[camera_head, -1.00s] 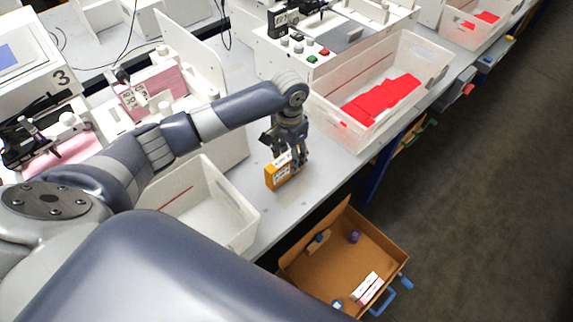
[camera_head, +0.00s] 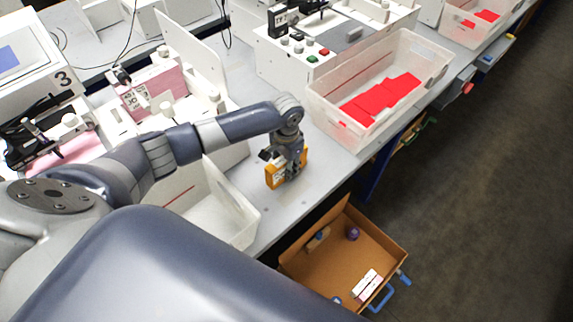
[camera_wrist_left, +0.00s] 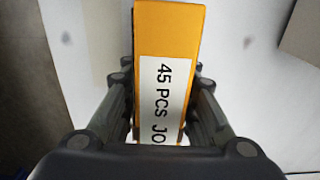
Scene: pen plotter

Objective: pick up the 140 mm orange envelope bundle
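The orange envelope bundle (camera_head: 272,181) stands upright on the grey bench top, between two white bins. In the left wrist view the orange bundle (camera_wrist_left: 180,28) shows a white label with black print, partly cut off by my gripper's body. My left gripper (camera_head: 288,174) is down over the bundle, with a finger on each side of it. In the wrist view the fingers of my left gripper (camera_wrist_left: 162,100) lie close along both sides. Whether they press on it cannot be told. My right gripper is not in view.
A white bin with red envelopes (camera_head: 348,137) stands to the right. Another white bin (camera_head: 237,230) is to the left, partly behind my arm. An open brown drawer (camera_head: 325,272) with small items sits below the bench edge. Machines stand behind.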

